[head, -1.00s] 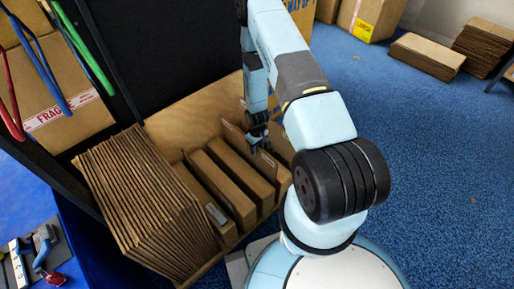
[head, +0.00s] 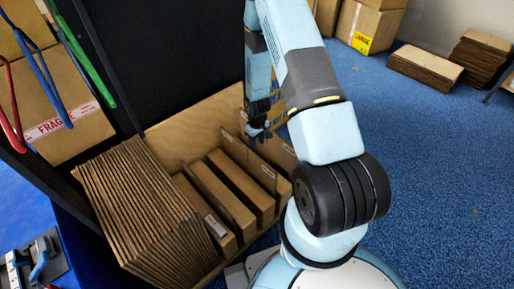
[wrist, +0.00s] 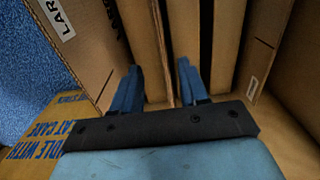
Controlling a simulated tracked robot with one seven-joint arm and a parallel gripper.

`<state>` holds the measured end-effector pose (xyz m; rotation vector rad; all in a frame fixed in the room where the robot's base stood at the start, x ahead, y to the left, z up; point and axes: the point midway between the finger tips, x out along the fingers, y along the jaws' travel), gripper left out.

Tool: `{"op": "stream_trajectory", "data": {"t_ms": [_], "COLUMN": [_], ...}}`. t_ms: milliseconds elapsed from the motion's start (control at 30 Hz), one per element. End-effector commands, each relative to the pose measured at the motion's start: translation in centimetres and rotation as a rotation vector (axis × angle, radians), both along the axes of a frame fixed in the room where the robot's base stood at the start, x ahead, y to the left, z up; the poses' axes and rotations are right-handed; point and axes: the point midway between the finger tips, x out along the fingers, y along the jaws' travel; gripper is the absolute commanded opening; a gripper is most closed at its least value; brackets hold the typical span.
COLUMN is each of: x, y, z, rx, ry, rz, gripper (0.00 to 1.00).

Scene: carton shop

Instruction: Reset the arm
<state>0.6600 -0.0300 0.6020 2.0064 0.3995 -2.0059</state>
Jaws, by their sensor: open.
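My gripper (head: 259,134) hangs at the end of my light blue arm, over the back right part of a wooden bin of flat cartons. In the wrist view my gripper (wrist: 158,88) shows two blue fingers set apart with nothing held between them. Flat brown cartons (wrist: 227,45) stand on edge beyond and beside the fingers. A carton printed "LAR" (wrist: 90,40) is to the left of the fingers. I cannot tell whether the fingertips touch any carton.
The bin (head: 190,135) holds a dense stack of folded cartons (head: 140,205) at left and several spaced cartons (head: 222,192) at right. Boxes (head: 368,25) stand at the back.

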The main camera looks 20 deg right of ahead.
Motion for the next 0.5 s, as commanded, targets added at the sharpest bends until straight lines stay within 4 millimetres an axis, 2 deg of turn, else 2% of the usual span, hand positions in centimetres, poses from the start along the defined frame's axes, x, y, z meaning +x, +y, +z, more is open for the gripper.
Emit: {"op": "stream_trajectory", "data": {"t_ms": [100,433,500], "x": [0.0,0.1,0.3], "y": [0.0,0.0,0.0], "z": [1.0,1.7,2.3], "rx": [0.0,-0.001,-0.002], "ry": [-0.001,-0.001,-0.006], "rz": [0.0,0.0,-0.003], "gripper": [0.44,0.44,0.44]}}
